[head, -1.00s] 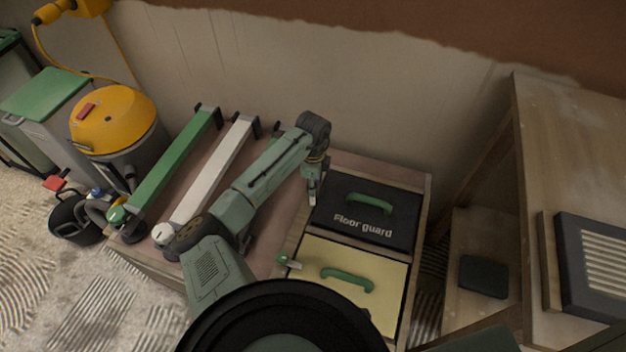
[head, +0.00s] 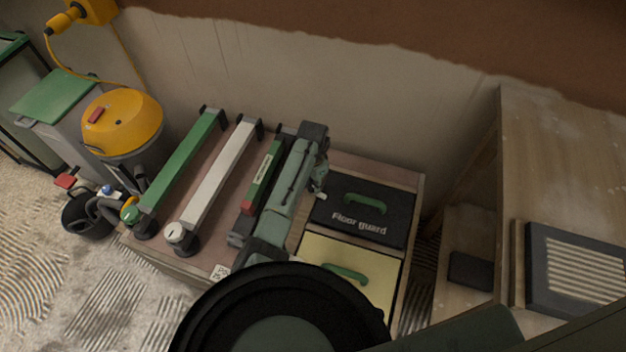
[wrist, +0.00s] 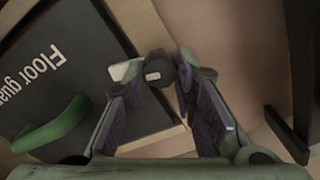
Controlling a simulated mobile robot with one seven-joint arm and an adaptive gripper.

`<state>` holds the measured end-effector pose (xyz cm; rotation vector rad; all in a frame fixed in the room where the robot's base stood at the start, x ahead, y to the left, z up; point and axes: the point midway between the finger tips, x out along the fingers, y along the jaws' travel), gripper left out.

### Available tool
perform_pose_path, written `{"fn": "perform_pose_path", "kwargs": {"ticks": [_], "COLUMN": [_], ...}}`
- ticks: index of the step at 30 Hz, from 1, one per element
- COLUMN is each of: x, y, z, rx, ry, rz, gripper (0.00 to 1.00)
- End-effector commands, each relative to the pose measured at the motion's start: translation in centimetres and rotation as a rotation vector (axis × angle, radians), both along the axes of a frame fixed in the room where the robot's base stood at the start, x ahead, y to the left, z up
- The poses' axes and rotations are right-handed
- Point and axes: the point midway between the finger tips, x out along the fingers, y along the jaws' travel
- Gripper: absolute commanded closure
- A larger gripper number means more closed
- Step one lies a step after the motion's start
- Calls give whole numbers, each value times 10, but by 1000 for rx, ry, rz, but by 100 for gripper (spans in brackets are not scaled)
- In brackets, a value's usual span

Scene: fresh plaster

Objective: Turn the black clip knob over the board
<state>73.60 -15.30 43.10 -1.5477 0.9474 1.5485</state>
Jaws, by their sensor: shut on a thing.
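The black board lettered "Floor guard" (head: 375,207) lies flat in the right part of the low platform and has a green handle (head: 364,202). It also shows at the left of the wrist view (wrist: 40,85). My gripper (head: 318,190) is at the board's upper left edge. In the wrist view, the black clip knob (wrist: 158,65) sits between the fingertips of my gripper (wrist: 162,78), which are shut on it. A pale tab (wrist: 122,71) shows left of the knob, toward the board; the clip's underside is hidden. In the head view my arm hides the knob.
A yellow panel (head: 385,284) with a green handle lies in front of the board, partly behind my arm. Green (head: 182,165) and white (head: 220,172) bars lie to the left. A wooden bench (head: 560,150) stands right and the wall is close behind.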

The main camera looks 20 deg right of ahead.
Motion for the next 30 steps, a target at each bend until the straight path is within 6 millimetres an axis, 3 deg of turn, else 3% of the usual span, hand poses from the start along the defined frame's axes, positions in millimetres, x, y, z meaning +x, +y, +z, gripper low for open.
{"fn": "perform_pose_path", "kwargs": {"ticks": [12, 30], "x": [-1, 0], "y": [1, 1], "z": [0, 0], "rx": [4, 3], "ry": [7, 5], "rz": [219, 262], "gripper": [100, 100]}}
